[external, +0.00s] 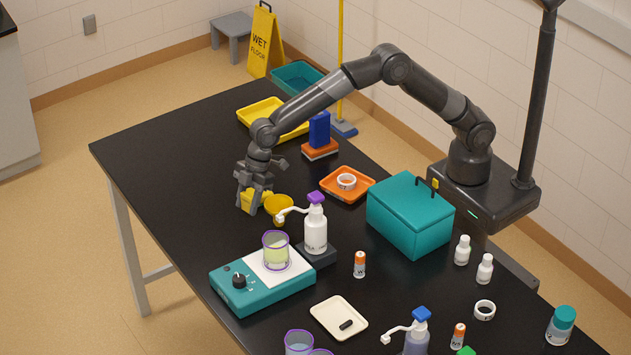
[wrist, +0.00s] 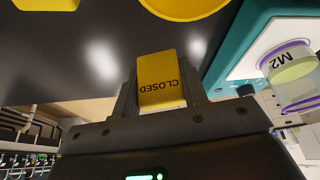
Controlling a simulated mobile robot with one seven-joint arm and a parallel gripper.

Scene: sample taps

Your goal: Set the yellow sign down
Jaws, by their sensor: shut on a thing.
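My gripper (external: 252,198) is shut on the yellow sign and points down at the left side of the black table. In the wrist view my gripper (wrist: 160,98) has a finger on each side of the yellow sign (wrist: 160,75), which reads "CLOSED" upside down. In the external view the yellow sign (external: 249,203) is partly hidden by the fingers. It is low over the table (external: 185,150); I cannot tell whether it touches the top. A round yellow thing (external: 279,208) sits just to its right, and also shows in the wrist view (wrist: 185,6).
A teal stirrer (external: 262,295) with a beaker (external: 275,252) stands in front. A white pump bottle (external: 315,228) is to the right. An orange tray (external: 347,185) and a yellow tray (external: 260,109) lie farther back. The table left of my gripper is clear.

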